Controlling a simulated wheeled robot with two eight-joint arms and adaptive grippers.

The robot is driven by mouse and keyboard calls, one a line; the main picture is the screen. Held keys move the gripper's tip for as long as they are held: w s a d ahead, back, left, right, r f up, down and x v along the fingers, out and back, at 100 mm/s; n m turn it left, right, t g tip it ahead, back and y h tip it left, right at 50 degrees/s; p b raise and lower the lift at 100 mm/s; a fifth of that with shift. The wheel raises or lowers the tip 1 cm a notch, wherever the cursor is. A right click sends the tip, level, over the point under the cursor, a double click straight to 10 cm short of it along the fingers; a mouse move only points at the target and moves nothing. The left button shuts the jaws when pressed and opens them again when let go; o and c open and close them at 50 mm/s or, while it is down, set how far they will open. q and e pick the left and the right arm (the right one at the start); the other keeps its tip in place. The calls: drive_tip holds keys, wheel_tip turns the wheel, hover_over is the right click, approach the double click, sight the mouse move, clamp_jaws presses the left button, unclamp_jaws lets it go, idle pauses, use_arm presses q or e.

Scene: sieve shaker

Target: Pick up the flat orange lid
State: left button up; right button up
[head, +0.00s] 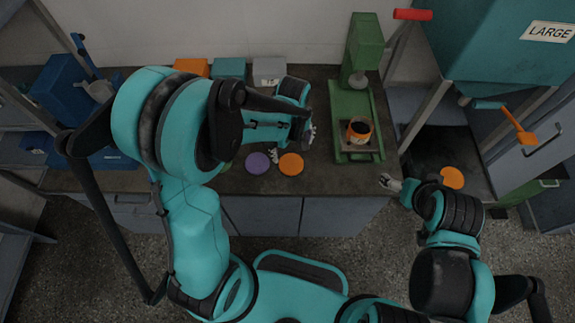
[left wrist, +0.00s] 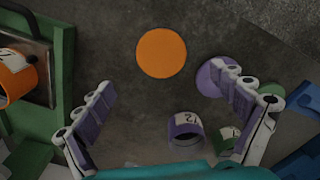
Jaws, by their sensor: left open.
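A flat orange lid (head: 291,164) lies on the dark bench near its front edge. It also shows whole in the left wrist view (left wrist: 161,52), just beyond my fingertips. My left gripper (head: 292,143) hangs over the bench just behind the lid in the head view. In the left wrist view the left gripper (left wrist: 165,82) has its two fingers spread wide with nothing between the tips. A second orange disc (head: 452,177) lies on the surface at right. My right gripper (head: 390,183) is near the bench's front right edge; its finger state is too small to read.
A purple lid (left wrist: 215,77) lies beside the orange lid, partly behind a finger. A purple cup (left wrist: 186,128) and a green cup (left wrist: 228,135) are close to the left gripper. A green press (head: 365,100) holds an orange cup (head: 359,129). A teal hopper (head: 490,45) overhangs at right.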

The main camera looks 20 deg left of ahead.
sight(292, 165)
use_arm(q)
drive_tip(key=f+b, duration=0.1)
drive_tip(key=f, duration=0.3)
drive_tip(key=f+b, duration=0.2)
drive_tip(key=f, duration=0.2)
drive_tip(key=shift+s+d, duration=0.1)
drive_tip(key=shift+s, duration=0.1)
drive_tip(key=shift+r, duration=0.1)
drive_tip(key=shift+c, duration=1.1)
drive_tip(key=c, duration=0.7)
